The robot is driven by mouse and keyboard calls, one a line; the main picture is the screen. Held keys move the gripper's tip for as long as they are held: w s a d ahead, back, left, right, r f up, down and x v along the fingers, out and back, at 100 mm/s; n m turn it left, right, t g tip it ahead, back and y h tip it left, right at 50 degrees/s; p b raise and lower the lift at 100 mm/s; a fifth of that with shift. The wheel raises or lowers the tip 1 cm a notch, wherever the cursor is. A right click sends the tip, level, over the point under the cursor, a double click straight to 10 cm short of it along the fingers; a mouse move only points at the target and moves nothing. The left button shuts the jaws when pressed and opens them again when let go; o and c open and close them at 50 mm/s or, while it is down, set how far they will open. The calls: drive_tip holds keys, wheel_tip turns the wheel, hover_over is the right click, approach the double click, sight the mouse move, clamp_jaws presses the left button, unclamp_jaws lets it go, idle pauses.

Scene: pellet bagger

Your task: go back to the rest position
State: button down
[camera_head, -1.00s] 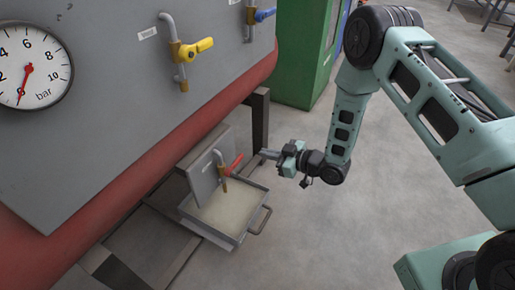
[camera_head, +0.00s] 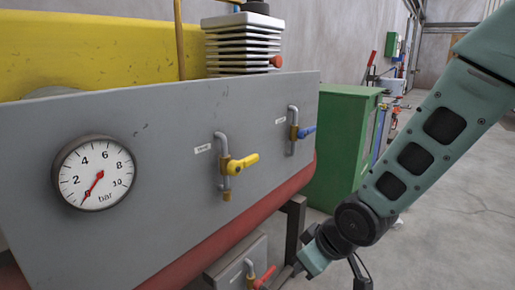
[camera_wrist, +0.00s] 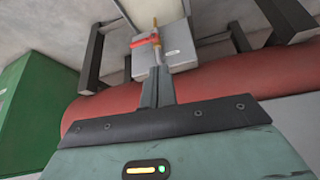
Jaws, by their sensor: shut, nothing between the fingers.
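My gripper (camera_head: 283,279) is at the bottom edge of the head view, to the right of the red-handled valve (camera_head: 262,277). Its fingers are together and hold nothing; they show in the wrist view (camera_wrist: 158,85), pointing toward the small grey panel (camera_wrist: 178,53). In that view the red valve handle (camera_wrist: 146,41) appears just beyond the fingertips, and I cannot tell the exact gap. My arm comes down from the upper right of the head view.
The grey panel (camera_head: 90,235) carries a pressure gauge (camera_head: 95,172), a yellow-handled valve (camera_head: 240,163) and a blue-handled valve (camera_head: 304,131). A green cabinet (camera_head: 335,150) stands behind my arm. The floor (camera_head: 450,240) at right is clear.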

drive_tip(key=s+d+r+g+h, duration=0.2)
drive_tip(key=s+r, duration=0.2)
drive_tip(key=s, duration=0.6)
drive_tip(key=s+d+r+g+h, duration=0.1)
drive_tip(key=s+d+r+g, duration=0.15)
drive_tip(key=s, duration=0.75)
wheel_tip(320, 180, up, 35)
drive_tip(key=m+p, duration=0.1)
drive_tip(key=p, duration=3.3)
drive_tip(key=shift+s+p, duration=0.25)
drive_tip(key=shift+p, duration=0.05)
